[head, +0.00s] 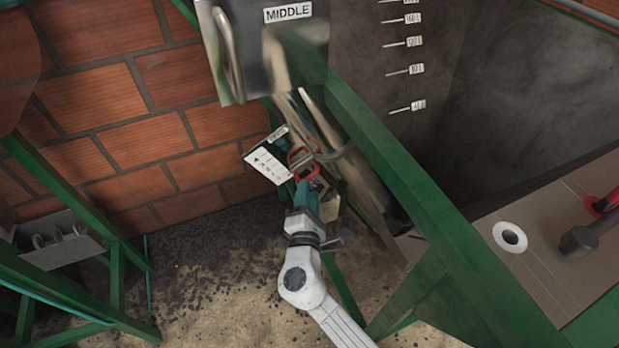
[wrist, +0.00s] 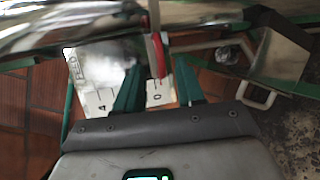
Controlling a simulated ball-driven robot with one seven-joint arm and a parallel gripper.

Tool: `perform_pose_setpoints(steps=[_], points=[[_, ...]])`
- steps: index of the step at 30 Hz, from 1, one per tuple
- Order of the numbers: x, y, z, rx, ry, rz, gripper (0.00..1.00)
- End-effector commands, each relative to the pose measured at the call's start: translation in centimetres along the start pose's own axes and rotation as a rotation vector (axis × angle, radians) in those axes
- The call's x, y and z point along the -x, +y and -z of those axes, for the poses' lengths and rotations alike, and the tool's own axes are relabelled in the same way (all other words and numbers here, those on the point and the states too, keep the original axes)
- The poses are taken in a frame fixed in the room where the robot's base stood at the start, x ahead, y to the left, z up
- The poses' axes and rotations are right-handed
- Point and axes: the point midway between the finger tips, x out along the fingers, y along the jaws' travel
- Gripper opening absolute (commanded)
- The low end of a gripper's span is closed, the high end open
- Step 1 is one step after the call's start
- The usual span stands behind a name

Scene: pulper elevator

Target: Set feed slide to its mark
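The feed slide's red loop handle (head: 303,163) shows at the middle of the head view, on the machine's lower left side. In the wrist view the red handle (wrist: 159,55) is a narrow red strip. A white scale card (head: 266,165) with marks sits just left of it. In the wrist view this card (wrist: 102,92) shows "4" and "0" and a partly hidden "FEED" label. My gripper (head: 305,186) is right at the handle. In the wrist view its green fingers (wrist: 157,82) are apart, with the handle's near end between or just beyond them. Contact cannot be told.
A green frame beam (head: 400,175) runs diagonally right of my arm. A grey box marked MIDDLE (head: 265,45) hangs above. A brick wall (head: 130,120) stands behind. A wooden board (head: 545,240) with a dark-headed tool lies right. Floor (head: 205,290) is open left of my arm.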

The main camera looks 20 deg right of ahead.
Motion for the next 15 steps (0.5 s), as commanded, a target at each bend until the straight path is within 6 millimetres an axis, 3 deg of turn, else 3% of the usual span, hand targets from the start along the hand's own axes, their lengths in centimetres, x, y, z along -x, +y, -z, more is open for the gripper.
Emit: perform_pose_setpoints(steps=[6, 15], points=[[-3.3, 0.1, 0.0, 0.002, 0.0, -0.001, 0.38], [-4.8, 0.0, 0.0, 0.0, 0.0, 0.001, 0.38]])
